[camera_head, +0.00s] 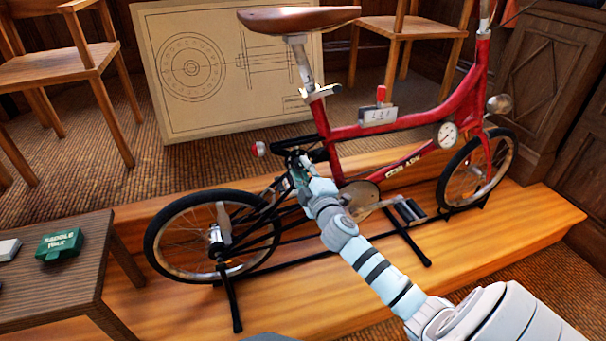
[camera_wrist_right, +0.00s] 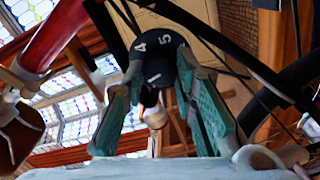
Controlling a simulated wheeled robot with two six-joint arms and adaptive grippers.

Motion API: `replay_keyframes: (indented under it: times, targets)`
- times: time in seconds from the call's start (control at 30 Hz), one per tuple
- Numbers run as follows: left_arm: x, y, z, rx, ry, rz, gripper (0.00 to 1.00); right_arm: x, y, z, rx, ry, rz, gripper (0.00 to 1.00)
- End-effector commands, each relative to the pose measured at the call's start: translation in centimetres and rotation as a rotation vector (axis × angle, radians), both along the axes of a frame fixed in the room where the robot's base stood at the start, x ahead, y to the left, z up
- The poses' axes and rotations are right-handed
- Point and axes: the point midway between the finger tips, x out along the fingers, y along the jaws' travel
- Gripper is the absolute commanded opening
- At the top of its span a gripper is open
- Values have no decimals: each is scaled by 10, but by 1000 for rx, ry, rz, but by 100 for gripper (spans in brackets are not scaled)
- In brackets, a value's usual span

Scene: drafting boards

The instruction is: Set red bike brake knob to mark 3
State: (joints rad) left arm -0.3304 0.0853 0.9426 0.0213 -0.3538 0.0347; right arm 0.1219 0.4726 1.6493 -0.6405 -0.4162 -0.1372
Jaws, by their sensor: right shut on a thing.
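The red bike (camera_head: 405,122) stands on a black stand on the wooden platform. My right gripper (camera_head: 298,172) reaches in at the bike's rear, below the saddle and above the rear wheel. In the right wrist view its two green fingers (camera_wrist_right: 162,82) are shut on a dark round knob (camera_wrist_right: 158,45), one on each side. White numerals 4, 5 and 1 show on the knob. I cannot see a mark 3 or a pointer. In the head view the gripper hides the knob. My left gripper is not in view.
The bike's rear wheel (camera_head: 205,235), black stand legs (camera_head: 233,300) and pedal (camera_head: 409,210) are close to my right arm. A drawing board (camera_head: 215,112) stands behind.

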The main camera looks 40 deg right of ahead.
Motion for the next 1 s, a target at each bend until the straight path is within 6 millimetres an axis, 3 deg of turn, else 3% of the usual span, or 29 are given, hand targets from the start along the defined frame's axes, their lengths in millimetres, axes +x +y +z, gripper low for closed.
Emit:
replay_keyframes:
  times: [0.4, 0.97, 1.0]
  targets:
    - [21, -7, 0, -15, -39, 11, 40, -1, 0, -4, 199, -63, -1, 0]
    - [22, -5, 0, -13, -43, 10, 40, -1, 0, -4, 229, -72, -1, 0]
    - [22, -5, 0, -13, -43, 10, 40, -1, 0, -4, 229, -72, -1, 32]
